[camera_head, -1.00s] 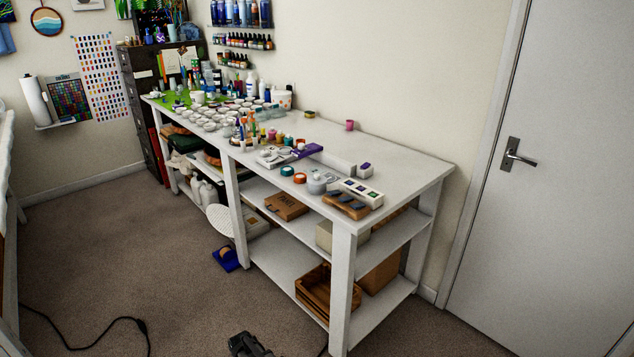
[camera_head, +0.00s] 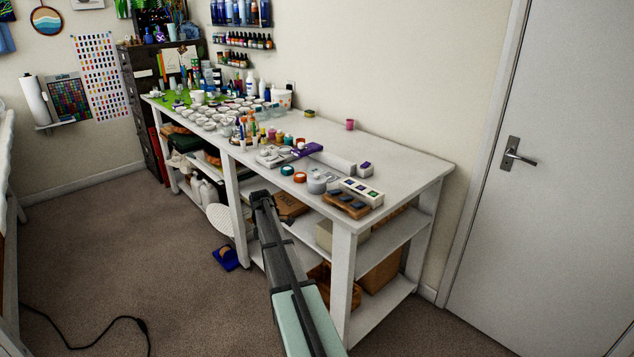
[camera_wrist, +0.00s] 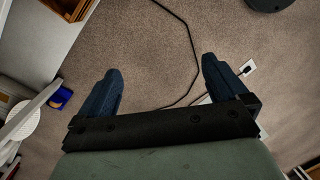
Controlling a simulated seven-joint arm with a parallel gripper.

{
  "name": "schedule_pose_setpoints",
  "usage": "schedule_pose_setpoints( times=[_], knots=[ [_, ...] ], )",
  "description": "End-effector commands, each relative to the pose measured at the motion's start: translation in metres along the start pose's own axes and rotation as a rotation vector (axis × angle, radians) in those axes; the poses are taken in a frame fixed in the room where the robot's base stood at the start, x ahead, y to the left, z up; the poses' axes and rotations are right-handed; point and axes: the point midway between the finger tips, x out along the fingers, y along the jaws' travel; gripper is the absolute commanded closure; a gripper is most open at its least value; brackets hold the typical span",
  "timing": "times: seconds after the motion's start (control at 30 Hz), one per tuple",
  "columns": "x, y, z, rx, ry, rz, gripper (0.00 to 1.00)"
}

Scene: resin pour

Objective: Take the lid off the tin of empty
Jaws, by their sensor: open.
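My gripper (camera_head: 262,198) is raised in front of the workbench, below the level of its top, in the head view. Many small pale round tins or pots (camera_head: 228,112) stand at the far left of the bench top. A teal round thing (camera_head: 287,171), an orange one (camera_head: 300,177) and a grey pot (camera_head: 316,186) stand near the front edge. No label reading "empty" is legible, so I cannot tell which is the tin.
The white workbench (camera_head: 405,170) has bare top at the right and back. A wooden block (camera_head: 345,206) and a white box (camera_head: 362,190) sit near its front corner. Boxes fill the lower shelves. A blue dustpan (camera_head: 226,258) and a black cable (camera_head: 100,322) lie on the carpet.

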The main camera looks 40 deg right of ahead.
Motion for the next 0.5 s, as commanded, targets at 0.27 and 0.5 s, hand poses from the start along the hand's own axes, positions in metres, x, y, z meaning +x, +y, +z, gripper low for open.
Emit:
schedule_pose_setpoints(
  times=[0.27, 0.5],
  knots=[
    [-0.127, 0.064, 0.066, -0.148, 0.001, 0.074, 0.00],
    [-0.240, 0.093, 0.131, -0.274, -0.015, 0.131, 0.00]
  ],
)
